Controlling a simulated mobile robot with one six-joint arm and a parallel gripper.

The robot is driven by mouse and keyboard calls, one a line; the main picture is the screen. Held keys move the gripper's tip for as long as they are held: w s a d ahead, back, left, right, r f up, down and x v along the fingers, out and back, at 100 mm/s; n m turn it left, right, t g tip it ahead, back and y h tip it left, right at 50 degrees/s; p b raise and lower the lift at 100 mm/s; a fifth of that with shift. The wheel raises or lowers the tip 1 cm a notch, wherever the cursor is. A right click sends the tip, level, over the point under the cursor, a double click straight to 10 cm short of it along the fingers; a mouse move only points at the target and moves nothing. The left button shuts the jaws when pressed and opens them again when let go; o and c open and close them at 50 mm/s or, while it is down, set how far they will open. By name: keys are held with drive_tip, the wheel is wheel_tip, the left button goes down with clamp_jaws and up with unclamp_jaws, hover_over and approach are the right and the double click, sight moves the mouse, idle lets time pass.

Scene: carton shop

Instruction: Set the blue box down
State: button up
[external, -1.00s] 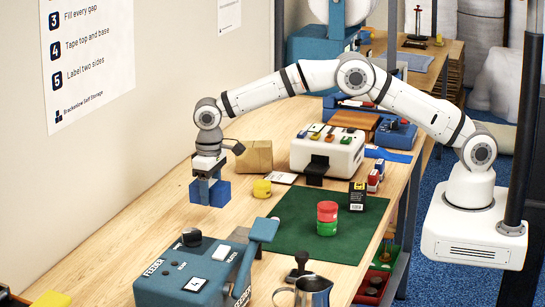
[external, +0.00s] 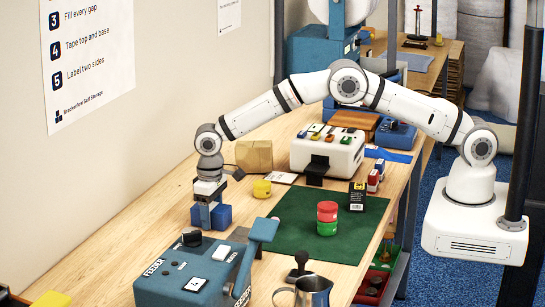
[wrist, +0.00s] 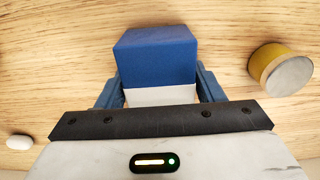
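The blue box (external: 222,216) is between the fingers of my gripper (external: 208,214), low over the wooden bench behind the teal feeder. Whether its underside touches the wood is too close to tell. In the wrist view the blue box (wrist: 155,55) shows a blue upper part and a white band nearest the gripper. The blue fingers of my gripper (wrist: 160,92) lie against its two sides, shut on it. The box looks level.
A yellow round item (external: 262,188) stands right of the box, also in the wrist view (wrist: 280,70). The teal feeder (external: 195,270) is in front. A green mat (external: 285,225) holds red and green round containers (external: 327,218) and a small black box (external: 357,196). Bare wood lies left.

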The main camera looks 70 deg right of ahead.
sight(212, 206)
drive_tip(key=o, duration=0.3)
drive_tip(key=shift+r, duration=0.15)
wheel_tip(212, 206, up, 12)
drive_tip(key=b, duration=0.2)
drive_tip(key=shift+r+b, duration=0.15)
drive_tip(key=shift+b, duration=0.15)
drive_tip(key=s+d+r+t, duration=0.2)
drive_tip(key=s+d+r, duration=1.3)
drive_tip(key=d, duration=0.1)
drive_tip(key=s+d+f, duration=0.1)
drive_tip(key=s+d, duration=0.2)
drive_tip(key=s, duration=0.6)
drive_tip(key=s+d+f+t, duration=0.1)
drive_tip(key=s+d, duration=0.3)
drive_tip(key=s, duration=0.5)
drive_tip(key=s+d+f, duration=0.2)
drive_tip(key=s+d, duration=0.1)
drive_tip(key=s, duration=0.6)
drive_tip(key=shift+d+f, duration=0.15)
drive_tip(key=shift+d, duration=0.15)
idle(1.9)
